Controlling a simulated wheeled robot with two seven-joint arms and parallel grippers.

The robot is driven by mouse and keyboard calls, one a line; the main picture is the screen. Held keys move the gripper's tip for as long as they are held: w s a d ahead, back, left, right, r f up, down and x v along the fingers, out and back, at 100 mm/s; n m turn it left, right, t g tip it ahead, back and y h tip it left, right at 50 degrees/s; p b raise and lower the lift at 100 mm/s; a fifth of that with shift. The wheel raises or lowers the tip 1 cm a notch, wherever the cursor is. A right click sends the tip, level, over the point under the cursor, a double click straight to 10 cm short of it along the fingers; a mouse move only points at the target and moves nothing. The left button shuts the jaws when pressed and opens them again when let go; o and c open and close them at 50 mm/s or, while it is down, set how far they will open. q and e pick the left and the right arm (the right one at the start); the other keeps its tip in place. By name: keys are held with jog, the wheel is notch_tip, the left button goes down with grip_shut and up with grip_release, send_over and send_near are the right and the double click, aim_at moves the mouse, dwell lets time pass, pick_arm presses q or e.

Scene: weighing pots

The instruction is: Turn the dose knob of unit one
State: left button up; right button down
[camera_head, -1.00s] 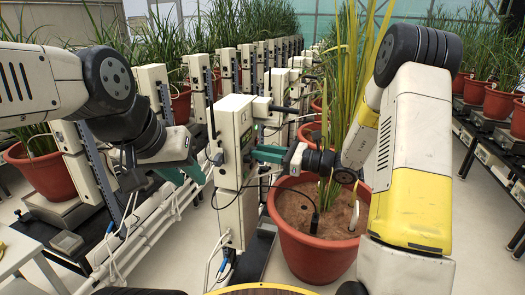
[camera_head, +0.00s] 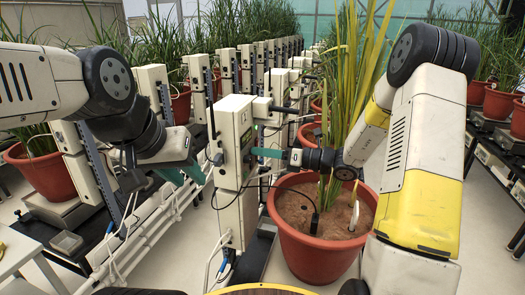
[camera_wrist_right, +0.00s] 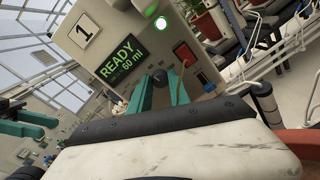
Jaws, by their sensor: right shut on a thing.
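Unit one is a cream box (camera_head: 232,122) on a post, left of the near potted plant. In the right wrist view its panel (camera_wrist_right: 105,28) carries a "1" label and a green screen (camera_wrist_right: 119,60) reading "READY" and "60 ml". The dark dose knob (camera_wrist_right: 159,77) sits below the screen, between the teal fingers of my right gripper (camera_wrist_right: 160,88). That gripper, also in the head view (camera_head: 258,153), is shut on the knob from the right. My left gripper (camera_head: 183,173) is open and empty, left of the unit and apart from it.
A lit green lamp (camera_wrist_right: 160,23) and a red button (camera_wrist_right: 185,53) are on the panel near the knob. A large terracotta pot (camera_head: 312,250) with tall grass stands just under my right forearm. A thin black cable (camera_head: 268,186) hangs below my right gripper.

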jog(key=shift+m, duration=0.9)
jog(key=c, duration=1.2)
grip_release()
jog(key=shift+d, duration=0.1)
jog(key=v, duration=0.7)
jog(key=shift+d, duration=0.35)
